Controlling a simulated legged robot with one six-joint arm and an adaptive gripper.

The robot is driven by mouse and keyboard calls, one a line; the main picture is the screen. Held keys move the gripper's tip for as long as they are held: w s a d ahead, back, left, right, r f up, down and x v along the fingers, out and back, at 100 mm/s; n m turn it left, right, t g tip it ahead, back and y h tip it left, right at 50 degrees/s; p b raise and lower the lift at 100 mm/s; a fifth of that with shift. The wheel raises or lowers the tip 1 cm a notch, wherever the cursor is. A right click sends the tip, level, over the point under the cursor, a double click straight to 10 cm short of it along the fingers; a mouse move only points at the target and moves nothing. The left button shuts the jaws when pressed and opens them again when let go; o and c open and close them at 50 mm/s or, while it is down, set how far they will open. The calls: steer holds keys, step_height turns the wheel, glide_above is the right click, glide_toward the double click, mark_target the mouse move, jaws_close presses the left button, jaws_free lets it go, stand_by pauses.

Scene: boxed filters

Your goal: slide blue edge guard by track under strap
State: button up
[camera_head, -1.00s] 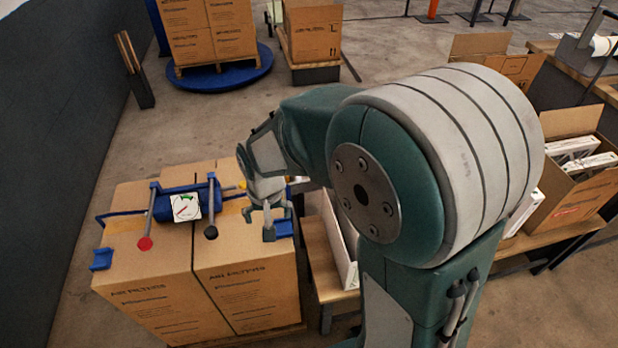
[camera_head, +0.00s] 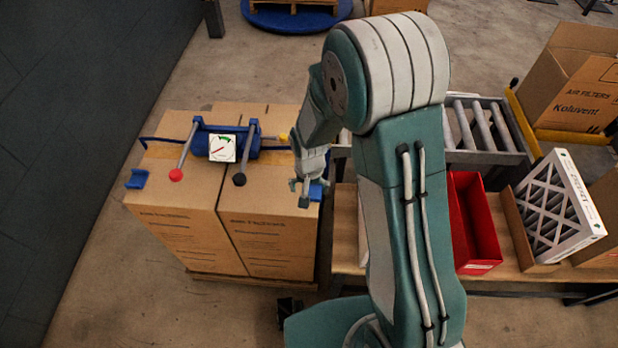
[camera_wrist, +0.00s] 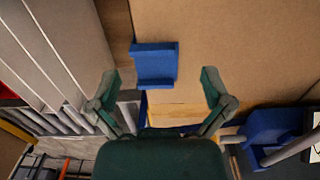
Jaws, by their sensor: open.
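A blue edge guard (camera_head: 317,191) sits at the right edge of the strapped cartons' top, partly hidden by my gripper. In the wrist view the edge guard (camera_wrist: 155,62) lies on the cardboard edge, just beyond and between my fingertips. My gripper (camera_head: 306,190) is open, pointing down over that edge; the wrist view shows its fingers (camera_wrist: 158,90) spread with nothing between the tips. A blue strap (camera_head: 160,140) crosses the carton tops. A second blue guard (camera_head: 137,179) sits at the left edge. I cannot tell whether the near guard touches the strap.
A blue tensioner with a white dial gauge (camera_head: 222,148), a red-knobbed lever (camera_head: 176,174) and a black-knobbed lever (camera_head: 240,179) sits on the cartons (camera_head: 258,228). To the right are a bench with a red bin (camera_head: 474,225), rollers (camera_head: 480,125) and a white-framed filter (camera_head: 560,208).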

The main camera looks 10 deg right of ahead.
mark_target(313, 197)
steer(key=f, duration=0.1)
steer(key=d+f, duration=0.1)
steer(key=f, duration=0.1)
steer(key=shift+d+f, duration=0.25)
steer(key=shift+f, duration=0.3)
steer(key=shift+a, duration=0.55)
steer(key=shift+c, duration=0.9)
steer(key=shift+d, duration=0.2)
steer(key=c, duration=0.9)
steer(key=shift+d, duration=0.15)
